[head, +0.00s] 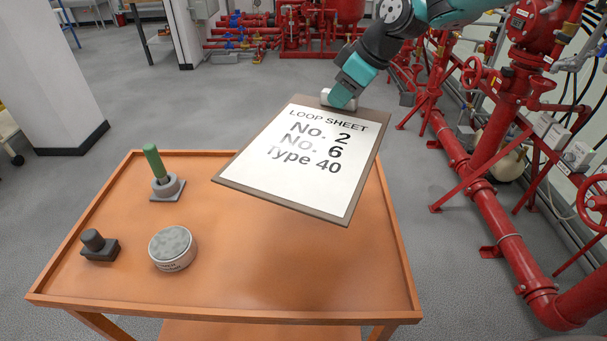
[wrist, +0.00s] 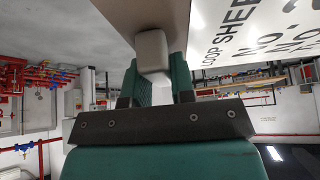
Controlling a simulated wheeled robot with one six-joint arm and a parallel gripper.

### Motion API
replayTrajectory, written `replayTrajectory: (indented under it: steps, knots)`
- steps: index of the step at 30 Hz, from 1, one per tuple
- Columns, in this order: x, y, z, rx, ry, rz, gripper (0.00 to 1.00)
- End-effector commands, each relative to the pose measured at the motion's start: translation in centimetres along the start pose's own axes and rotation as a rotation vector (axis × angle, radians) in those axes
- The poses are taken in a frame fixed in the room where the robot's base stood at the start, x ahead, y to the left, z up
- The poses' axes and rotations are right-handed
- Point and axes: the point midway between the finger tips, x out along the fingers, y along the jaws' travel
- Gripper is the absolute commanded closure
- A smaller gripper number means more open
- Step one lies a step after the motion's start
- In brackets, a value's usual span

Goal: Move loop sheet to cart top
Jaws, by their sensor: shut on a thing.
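The loop sheet (head: 302,162) is a white page on a brown clipboard, reading "LOOP SHEET No. 2 No. 6 Type 40". My gripper (head: 341,98) is shut on the clip at its top edge. The sheet is tilted and appears held above the far right part of the orange cart top (head: 290,265). In the wrist view, the green fingers (wrist: 155,85) close around the pale clip, and part of the sheet (wrist: 250,30) shows at upper right. The sheet hides part of the cart's far right edge.
On the cart's left side are a green-handled piece on a grey base (head: 155,165), a dark knob on a block (head: 97,243) and a round grey-topped tin (head: 173,247). The front middle and right are clear. Red pipes (head: 485,170) stand at right; a pillar (head: 50,75) stands at left.

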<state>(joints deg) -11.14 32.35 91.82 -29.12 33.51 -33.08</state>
Motion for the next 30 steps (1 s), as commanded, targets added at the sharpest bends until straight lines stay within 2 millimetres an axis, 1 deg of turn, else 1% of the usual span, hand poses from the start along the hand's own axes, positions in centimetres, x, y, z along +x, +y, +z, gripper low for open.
replayTrajectory:
  steps: [12,15,18,22,27,30]
  knots:
    - [9.7,-0.3,5.4,0.0,-0.005,-0.008,1.0]
    - [11.5,-0.2,6.4,-0.001,-0.004,-0.006,1.0]
    - [12.7,-0.2,7.1,-0.001,-0.003,-0.004,1.0]
    - [13.6,-0.2,7.6,-0.001,-0.002,-0.004,1.0]
    - [15.8,-0.2,8.9,-0.001,-0.004,-0.005,1.0]
    - [16.7,-0.2,9.4,-0.001,-0.001,-0.003,1.0]
